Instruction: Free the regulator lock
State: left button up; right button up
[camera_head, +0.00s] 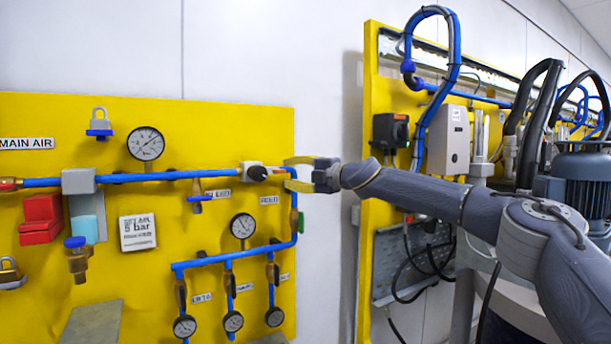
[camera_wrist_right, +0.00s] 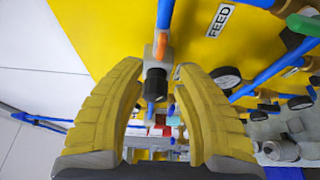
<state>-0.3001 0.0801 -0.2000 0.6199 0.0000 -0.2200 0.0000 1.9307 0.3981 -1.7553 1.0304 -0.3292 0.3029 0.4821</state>
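The regulator (camera_head: 250,171) is a pale block with a black knob (camera_head: 257,173), set in the blue pipe near the right edge of the yellow panel (camera_head: 85,150). My right gripper (camera_head: 287,174) is just right of the knob, its yellow fingers spread above and below the pipe line. In the right wrist view, the black knob (camera_wrist_right: 155,84) lies in the gap between the open fingers (camera_wrist_right: 158,72), with the grey body (camera_wrist_right: 158,52) behind it. A gap shows beside the knob, so the fingers do not grip it. My left gripper is out of view.
A FEED label (camera_head: 269,200) and a gauge (camera_head: 243,226) sit below the regulator. The blue pipe (camera_head: 295,222) drops close beneath the right gripper. A second yellow panel (camera_head: 370,210) and a motor (camera_head: 580,185) stand at the right. White wall (camera_head: 325,110) lies between the panels.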

jog(key=shift+v, duration=2.35)
